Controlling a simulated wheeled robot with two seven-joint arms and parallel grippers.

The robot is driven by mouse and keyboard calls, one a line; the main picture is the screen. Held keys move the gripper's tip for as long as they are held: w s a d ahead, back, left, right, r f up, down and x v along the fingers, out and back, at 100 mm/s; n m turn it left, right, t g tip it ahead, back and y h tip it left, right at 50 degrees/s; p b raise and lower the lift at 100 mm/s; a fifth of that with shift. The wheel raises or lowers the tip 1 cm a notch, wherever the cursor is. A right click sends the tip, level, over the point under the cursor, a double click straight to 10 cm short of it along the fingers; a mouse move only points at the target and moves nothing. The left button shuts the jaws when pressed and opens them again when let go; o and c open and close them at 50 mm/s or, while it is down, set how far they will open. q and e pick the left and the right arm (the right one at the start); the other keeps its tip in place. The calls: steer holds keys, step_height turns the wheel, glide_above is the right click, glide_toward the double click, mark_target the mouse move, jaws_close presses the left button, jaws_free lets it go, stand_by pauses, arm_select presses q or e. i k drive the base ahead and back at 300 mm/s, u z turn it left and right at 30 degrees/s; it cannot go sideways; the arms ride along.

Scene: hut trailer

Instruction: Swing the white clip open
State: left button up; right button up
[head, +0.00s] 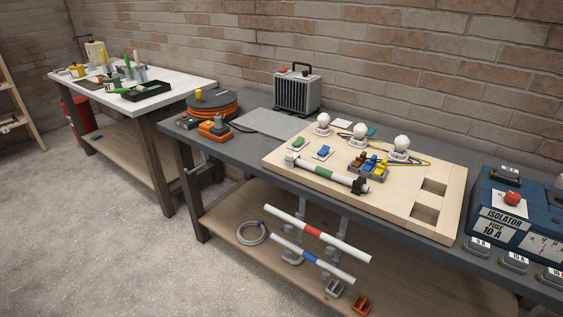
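A pale wooden board (400,208) lies on the dark grey bench. A white tube with a green band (325,173) lies along its front edge. A small pale fitting at the tube's left end (291,160) may be the white clip; it is too small to tell whether it is open or shut. A black clip (360,186) sits at the tube's right end. Neither of my grippers is in view.
Bulbs (360,130), switches and coloured connectors stand on the board. A blue isolator box (515,215) is at the right; a heater (297,92) stands behind. Tubes with red (313,231) and blue bands are below the bench top. Floor is clear at front left.

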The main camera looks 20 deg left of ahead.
mark_target(290, 157)
steer(key=u, duration=0.55)
steer(key=i, duration=1.4)
steer(key=z, duration=0.35)
